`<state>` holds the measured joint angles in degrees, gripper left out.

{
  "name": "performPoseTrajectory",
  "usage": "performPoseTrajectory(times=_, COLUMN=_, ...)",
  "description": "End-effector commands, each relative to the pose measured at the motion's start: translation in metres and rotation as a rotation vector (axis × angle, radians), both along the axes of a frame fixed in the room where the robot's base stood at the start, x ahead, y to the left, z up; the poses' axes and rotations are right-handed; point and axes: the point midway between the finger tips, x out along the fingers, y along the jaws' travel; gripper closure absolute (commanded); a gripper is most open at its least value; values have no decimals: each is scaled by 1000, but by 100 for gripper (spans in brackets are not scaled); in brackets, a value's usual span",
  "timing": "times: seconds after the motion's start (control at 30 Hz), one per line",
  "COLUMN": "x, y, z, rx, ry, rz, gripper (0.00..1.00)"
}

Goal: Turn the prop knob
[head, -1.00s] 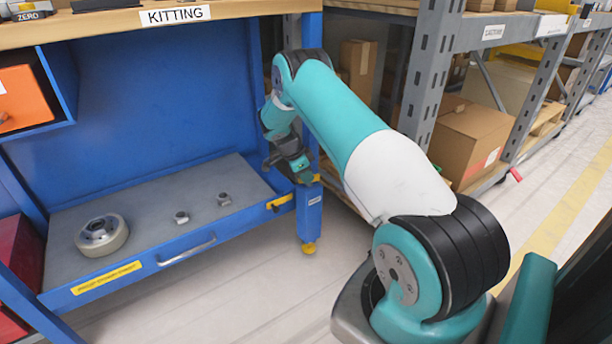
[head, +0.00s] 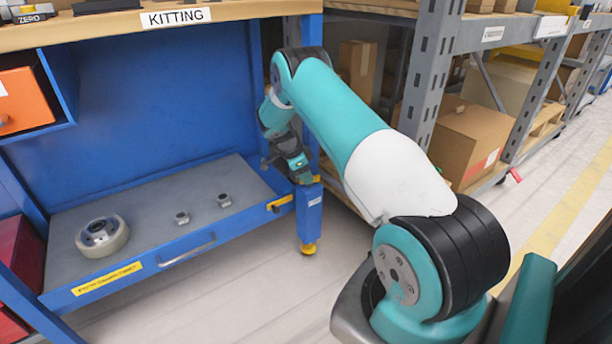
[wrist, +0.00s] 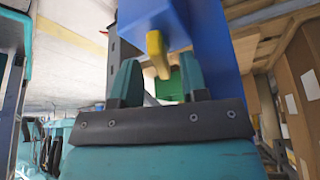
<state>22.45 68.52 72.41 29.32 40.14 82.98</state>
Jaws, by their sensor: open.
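A yellow knob or lever (wrist: 157,52) juts from a blue block (wrist: 150,20) in the wrist view; I take it for the prop knob. My gripper (wrist: 158,77) is open, with one finger to each side of the knob's near end in that picture. I cannot tell whether either finger touches it. In the head view my gripper (head: 303,179) is at the top of the short blue prop (head: 309,212), which has a yellow foot. A bit of yellow (head: 316,178) shows beside the fingertips; the rest of the knob is hidden by my gripper.
The blue drawer (head: 150,240) left of the prop holds a wheel (head: 102,236) and two nuts (head: 182,218). A yellow latch (head: 280,203) is on its right end, close to my gripper. Grey shelving (head: 420,90) with cartons stands to the right. The floor in front is clear.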

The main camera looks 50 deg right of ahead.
Motion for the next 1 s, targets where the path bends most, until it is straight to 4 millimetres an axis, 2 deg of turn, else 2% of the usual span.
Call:
performPoseTrajectory(times=0.03, x=3, y=3, z=12, rx=-2, ry=-2, rz=1, gripper=60)
performPoseTrajectory(times=0.4, x=23, y=32, z=99, rx=-1, ry=-3, rz=2, gripper=60)
performPoseTrajectory(times=0.6, x=31, y=45, z=134, rx=-1, ry=-3, rz=1, gripper=60)
performPoseTrajectory(times=0.8, x=35, y=51, z=149, rx=-1, ry=-1, rz=0, gripper=60)
performPoseTrajectory(times=1.0, x=35, y=51, z=150, rx=-1, ry=-1, rz=0, gripper=60)
